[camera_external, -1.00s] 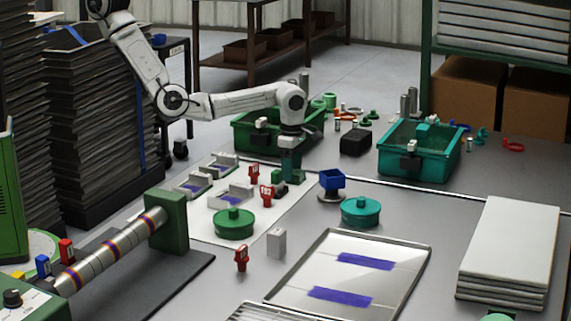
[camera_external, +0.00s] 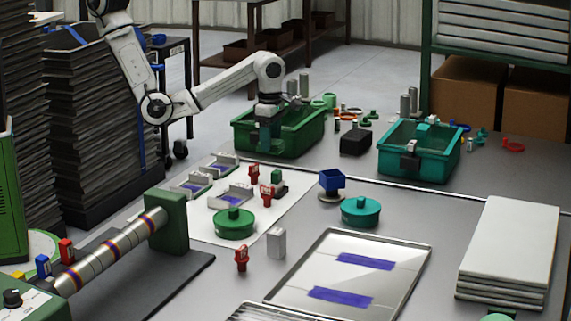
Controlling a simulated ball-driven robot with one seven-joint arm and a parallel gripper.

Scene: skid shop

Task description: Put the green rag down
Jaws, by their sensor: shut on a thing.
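My gripper (camera_external: 267,146) points down at the near side of the green bin (camera_external: 308,137), towards its left end. It is shut on the green rag, which I can hardly tell apart from the dark green gripper and the green bin wall behind. Whether the rag touches the bin or hangs clear of it I cannot tell.
A teal bin (camera_external: 437,160) stands to the right, with a black block (camera_external: 356,142) between the bins.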

